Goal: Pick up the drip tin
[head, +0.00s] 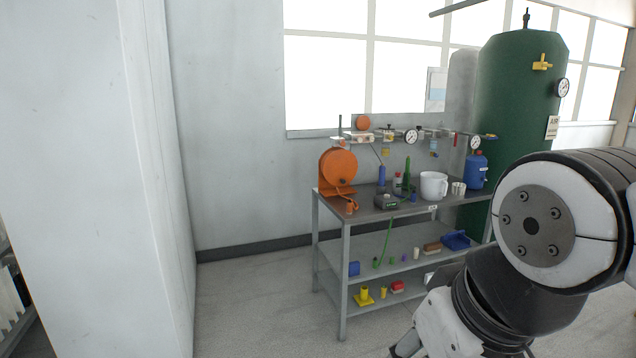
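A small silvery open tin (458,189), which looks like the drip tin, stands on the top of a metal bench (372,206) near its right end. It is between a white jug (433,186) on its left and a blue container (476,172) on its right. It is small in this view, and its inside cannot be made out. My arm fills the lower right of the head view, in front of the bench's right end. My gripper is not in view.
An orange reel (339,168) stands at the bench's left end. Bottles and a dark box (387,202) are mid-bench. The lower shelves hold small coloured parts. A green tank (520,100) stands behind right. A white wall is close left; floor in front-left is clear.

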